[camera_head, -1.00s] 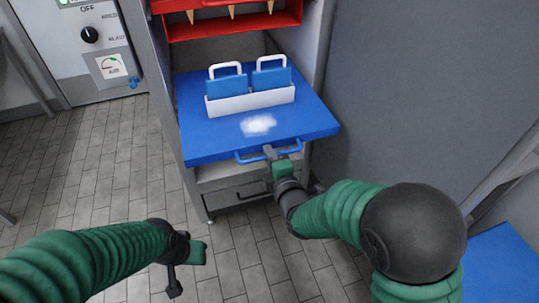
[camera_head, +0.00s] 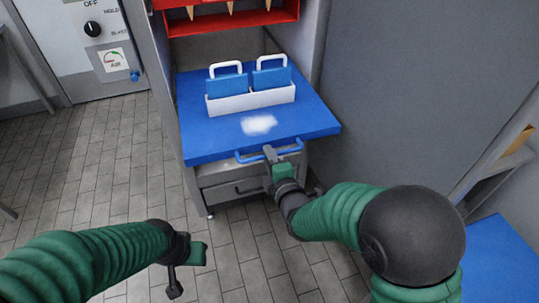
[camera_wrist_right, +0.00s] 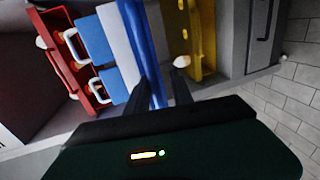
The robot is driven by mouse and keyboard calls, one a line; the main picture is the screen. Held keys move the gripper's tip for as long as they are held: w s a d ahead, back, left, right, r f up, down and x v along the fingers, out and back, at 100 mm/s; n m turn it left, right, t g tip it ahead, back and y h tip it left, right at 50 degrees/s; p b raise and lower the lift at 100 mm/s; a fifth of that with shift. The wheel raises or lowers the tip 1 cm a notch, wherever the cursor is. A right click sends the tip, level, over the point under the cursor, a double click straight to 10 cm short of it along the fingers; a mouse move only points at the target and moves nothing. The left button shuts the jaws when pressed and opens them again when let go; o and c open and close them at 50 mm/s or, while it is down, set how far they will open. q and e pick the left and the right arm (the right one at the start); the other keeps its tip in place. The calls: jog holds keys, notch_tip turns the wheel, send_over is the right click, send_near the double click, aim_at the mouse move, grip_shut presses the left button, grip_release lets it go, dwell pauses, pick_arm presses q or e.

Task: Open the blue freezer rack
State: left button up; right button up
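The blue freezer rack (camera_head: 215,140) is a flat blue shelf standing well out from the cabinet in the head view. A blue handle (camera_head: 243,157) runs along its front edge. My right gripper (camera_head: 270,153) is at the middle of this handle. In the right wrist view its fingers (camera_wrist_right: 168,88) lie on both sides of the blue handle bar (camera_wrist_right: 155,45), close around it. On the rack stands a white holder (camera_head: 250,101) with two blue pieces with white loops, behind a white frosty patch (camera_head: 259,125). My left gripper (camera_head: 174,285) hangs low over the floor, apart from the rack; its finger gap is not clear.
A red rack (camera_head: 235,27) with cones is above the blue one. A grey wall (camera_head: 410,80) stands to the right. A panel with a knob (camera_head: 92,29) is at the upper left. The tiled floor (camera_head: 100,170) is clear.

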jog(key=shift+o, duration=0.3)
jog(key=shift+d+r, duration=0.1)
jog(key=shift+r, duration=0.1)
jog(key=b+v, duration=0.9)
jog(key=v, duration=0.3)
jog(key=shift+b, duration=0.35)
jog(key=shift+f, duration=0.15)
